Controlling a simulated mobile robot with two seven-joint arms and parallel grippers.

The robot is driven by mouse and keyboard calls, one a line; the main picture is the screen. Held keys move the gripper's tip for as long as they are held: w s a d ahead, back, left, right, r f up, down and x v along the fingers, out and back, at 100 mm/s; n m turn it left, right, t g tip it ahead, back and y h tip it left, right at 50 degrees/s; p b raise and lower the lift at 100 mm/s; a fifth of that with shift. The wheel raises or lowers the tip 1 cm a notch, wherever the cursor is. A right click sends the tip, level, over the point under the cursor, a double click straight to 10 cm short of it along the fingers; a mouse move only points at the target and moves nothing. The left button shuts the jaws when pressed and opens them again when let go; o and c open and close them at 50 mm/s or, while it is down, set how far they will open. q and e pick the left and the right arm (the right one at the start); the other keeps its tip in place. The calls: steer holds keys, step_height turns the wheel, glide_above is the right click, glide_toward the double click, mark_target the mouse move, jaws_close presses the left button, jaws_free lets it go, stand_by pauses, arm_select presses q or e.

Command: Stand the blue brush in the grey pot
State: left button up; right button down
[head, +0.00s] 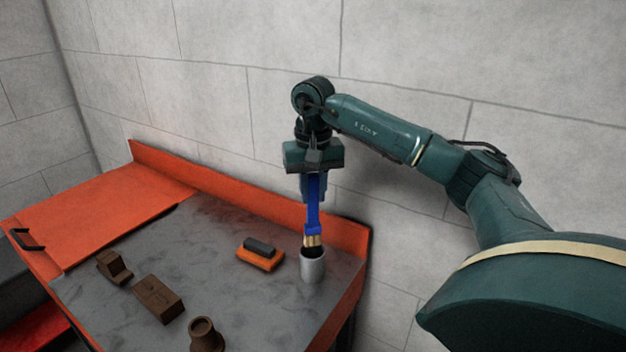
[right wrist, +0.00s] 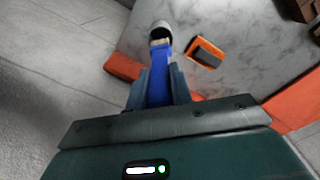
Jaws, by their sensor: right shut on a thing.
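The blue brush (head: 313,216) hangs upright with its bristles down, and my right gripper (head: 313,190) is shut on its handle. The bristle end is at the mouth of the grey pot (head: 313,267); I cannot tell how far inside the rim it reaches. The pot stands upright on the table near its back right edge. In the right wrist view the blue brush (right wrist: 158,80) runs from between the fingers of my right gripper (right wrist: 158,88) to the grey pot (right wrist: 160,31). My left gripper is not in view.
An orange block with a dark top (head: 259,253) lies left of the pot. Brown blocks (head: 158,298) and a brown round piece (head: 206,335) stand further forward on the grey table (head: 225,228). An orange raised edge (head: 240,200) runs along the back, before a block wall.

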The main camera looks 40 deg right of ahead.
mark_target(313, 226)
steer(key=shift+f+b, duration=0.55)
steer(key=shift+f, duration=0.3)
step_height(313, 226, down, 2)
steer(key=shift+b, duration=0.6)
steer(key=shift+f+b, duration=0.35)
steer(key=shift+f, duration=0.35)
steer(key=shift+f+b, duration=0.35)
steer(key=shift+f, duration=0.25)
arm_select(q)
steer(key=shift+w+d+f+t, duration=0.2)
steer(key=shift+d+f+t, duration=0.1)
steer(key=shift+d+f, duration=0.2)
arm_select(e)
steer(key=shift+f, duration=0.15)
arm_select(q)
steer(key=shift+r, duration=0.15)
arm_select(e)
steer(key=c, duration=1.3)
jaws_free()
steer(key=shift+c, duration=0.2)
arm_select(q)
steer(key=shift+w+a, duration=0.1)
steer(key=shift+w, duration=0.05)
arm_select(e)
steer(key=shift+o, duration=0.9)
